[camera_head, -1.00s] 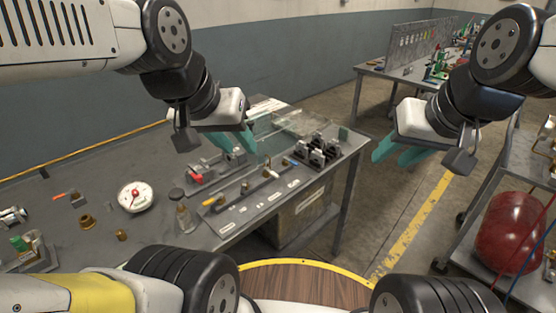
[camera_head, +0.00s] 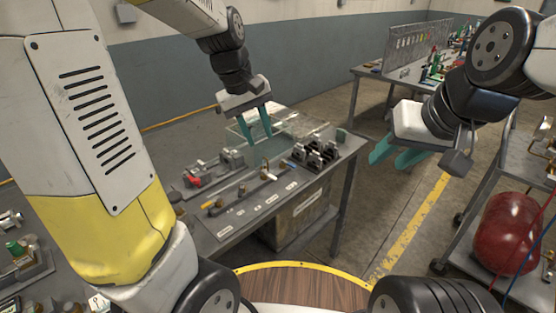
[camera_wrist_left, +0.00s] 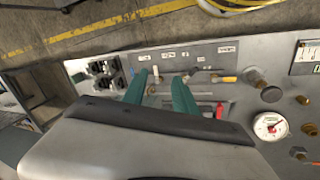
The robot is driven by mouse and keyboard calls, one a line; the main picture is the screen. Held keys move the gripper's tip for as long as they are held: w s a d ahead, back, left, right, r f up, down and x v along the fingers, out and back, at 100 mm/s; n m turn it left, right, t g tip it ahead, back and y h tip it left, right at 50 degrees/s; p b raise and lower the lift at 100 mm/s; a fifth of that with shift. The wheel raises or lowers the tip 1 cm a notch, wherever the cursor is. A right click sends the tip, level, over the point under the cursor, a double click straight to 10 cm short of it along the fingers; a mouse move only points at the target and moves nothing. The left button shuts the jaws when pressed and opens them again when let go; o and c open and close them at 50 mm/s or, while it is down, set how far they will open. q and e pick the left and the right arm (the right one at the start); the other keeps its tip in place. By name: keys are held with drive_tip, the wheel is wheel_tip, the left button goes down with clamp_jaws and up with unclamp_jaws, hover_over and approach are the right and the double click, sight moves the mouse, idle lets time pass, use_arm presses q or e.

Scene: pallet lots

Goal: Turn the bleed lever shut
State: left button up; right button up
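A grey panel strip (camera_head: 228,222) on the workbench carries a pipe with small valves and white labels too small to read. A yellow-handled lever (camera_head: 213,205) sits at its near left end, a blue-tipped one (camera_head: 290,164) at its far right end; I cannot tell which is the bleed lever. My left gripper (camera_head: 257,139) is open and empty above the back of the panel. My right gripper (camera_head: 388,162) is open and empty, right of the bench.
A red-handled fixture (camera_head: 193,181) stands behind the panel, with a clear box (camera_head: 290,125) further back. Black clamp blocks (camera_head: 317,152) stand at the bench's right end. A dial gauge (camera_wrist_left: 270,127) shows in the left wrist view. A red tank (camera_head: 508,232) sits on a cart at right.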

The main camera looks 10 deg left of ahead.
sight(272, 176)
use_arm(q)
drive_tip(key=shift+w+d+f+n+g+y, duration=0.35)
drive_tip(key=shift+w+f+n, duration=0.4)
drive_tip(key=shift+w+f, duration=1.65)
drive_tip(key=shift+w+d+f+n+g+y, duration=0.35)
drive_tip(key=shift+w+f+n, duration=0.5)
drive_tip(key=shift+f, duration=3.05)
drive_tip(key=shift+w+d+f+n+g+y, duration=0.2)
drive_tip(key=shift+w+f+n+g+y, duration=0.4)
drive_tip(key=shift+w+f, duration=1.8)
drive_tip(key=shift+s+f, duration=0.7)
drive_tip(key=shift+s, duration=0.05)
clamp_jaws()
